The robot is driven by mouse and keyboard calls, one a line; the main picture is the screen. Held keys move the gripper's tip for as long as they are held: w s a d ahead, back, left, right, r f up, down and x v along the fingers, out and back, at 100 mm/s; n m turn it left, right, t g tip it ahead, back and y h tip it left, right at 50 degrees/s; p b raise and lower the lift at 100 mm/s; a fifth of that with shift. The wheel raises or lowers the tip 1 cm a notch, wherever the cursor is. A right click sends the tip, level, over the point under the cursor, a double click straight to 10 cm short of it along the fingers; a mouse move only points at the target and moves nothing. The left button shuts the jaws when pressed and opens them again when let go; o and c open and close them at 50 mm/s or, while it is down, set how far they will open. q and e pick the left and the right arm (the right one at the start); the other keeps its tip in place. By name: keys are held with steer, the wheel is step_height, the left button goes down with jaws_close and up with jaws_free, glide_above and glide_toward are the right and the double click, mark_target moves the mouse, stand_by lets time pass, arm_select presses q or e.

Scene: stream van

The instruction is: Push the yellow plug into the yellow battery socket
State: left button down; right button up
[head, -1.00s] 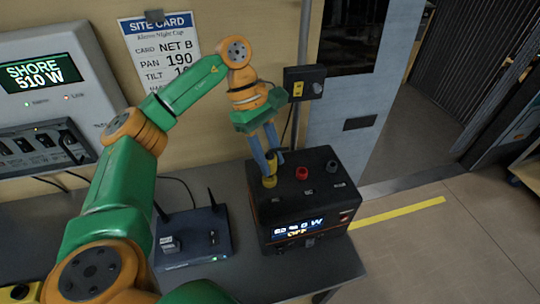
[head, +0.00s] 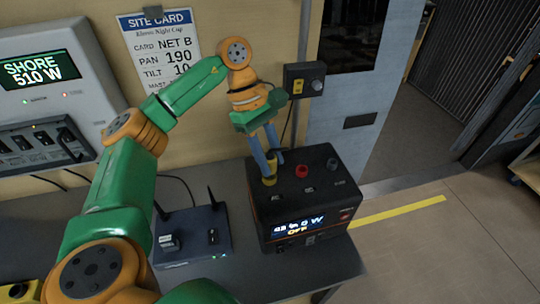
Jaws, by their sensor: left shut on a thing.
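The black battery box (head: 310,236) stands on the grey bench, with a lit display on its front reading OFF on the lower line. A yellow socket (head: 269,181) is at the left of its top, beside a red socket (head: 302,171) and a dark grey socket (head: 333,163). My left gripper (head: 272,165) points down over the yellow socket, its fingers shut on the yellow plug, which is mostly hidden between them. The plug is right at the socket; how deep it sits cannot be told. My right gripper is not in view.
A dark router (head: 195,240) with two antennas stands left of the battery. A shore power panel (head: 50,85) and a site card (head: 160,50) are on the wall. A small black switch box (head: 304,80) is behind the gripper. Open floor lies to the right.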

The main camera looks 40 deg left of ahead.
arm_select(q)
steer(key=shift+f+b, duration=0.65)
steer(key=shift+f, duration=0.25)
steer(key=shift+c, duration=2.2)
jaws_free()
steer(key=shift+a+r, duration=0.1)
steer(key=shift+r, duration=0.15)
steer(key=p+v, duration=0.1)
steer(key=v, duration=0.6)
steer(key=shift+s+f, duration=0.1)
